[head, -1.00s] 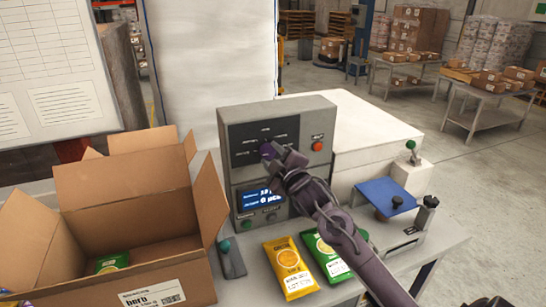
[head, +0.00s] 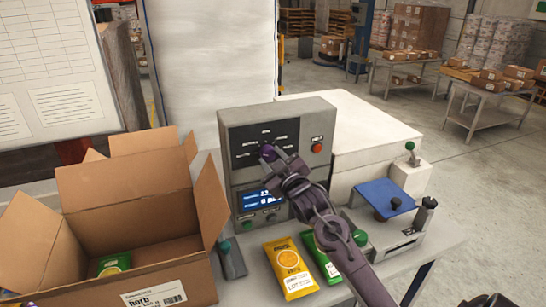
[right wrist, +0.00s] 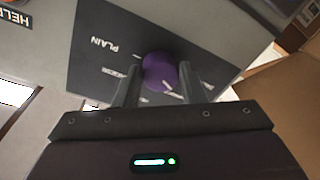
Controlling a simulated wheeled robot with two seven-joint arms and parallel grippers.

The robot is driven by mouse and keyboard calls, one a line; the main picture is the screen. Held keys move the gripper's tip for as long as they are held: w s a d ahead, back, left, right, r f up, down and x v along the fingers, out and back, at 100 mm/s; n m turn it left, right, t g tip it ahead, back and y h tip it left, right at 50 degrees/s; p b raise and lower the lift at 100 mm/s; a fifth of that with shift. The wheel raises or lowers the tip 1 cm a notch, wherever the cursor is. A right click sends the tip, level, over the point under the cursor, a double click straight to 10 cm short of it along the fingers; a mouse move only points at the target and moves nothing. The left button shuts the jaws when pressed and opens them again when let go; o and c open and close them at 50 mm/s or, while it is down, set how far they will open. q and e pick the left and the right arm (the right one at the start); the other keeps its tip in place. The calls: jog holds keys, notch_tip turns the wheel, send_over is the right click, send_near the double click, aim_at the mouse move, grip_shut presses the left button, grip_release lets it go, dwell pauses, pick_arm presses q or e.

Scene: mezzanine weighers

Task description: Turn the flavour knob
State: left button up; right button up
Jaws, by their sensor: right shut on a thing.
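The flavour knob (head: 267,152) is a round purple knob on the dark dial plate of the grey control box (head: 228,125). My right gripper (head: 272,158) reaches it from the front right and hides part of it. In the right wrist view the knob (right wrist: 160,70) sits between my two fingers (right wrist: 158,88), one on each side, and they are shut on it. The word PLAIN is printed on the plate there. Other flavour labels are too small or hidden to read.
A red button (head: 317,148) is right of the knob, and a lit blue display (head: 260,200) is below. An open carton (head: 120,210) stands left. A yellow packet (head: 289,268) and a green packet (head: 322,258) lie in front. A blue plate (head: 385,194) is at right.

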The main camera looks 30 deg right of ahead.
jog(key=m+p, duration=0.1)
jog(key=m, duration=0.6)
jog(key=shift+a+h+p, duration=0.15)
jog(key=shift+h+p, duration=0.25)
jog(key=m+p, duration=0.1)
jog(key=m, duration=0.5)
jog(key=shift+a+m+h, duration=0.15)
jog(key=shift+m+h, duration=0.15)
jog(key=shift+m, duration=0.1)
jog(key=shift+f+p, duration=0.1)
jog(key=shift+p, duration=0.2)
jog(key=o, duration=1)
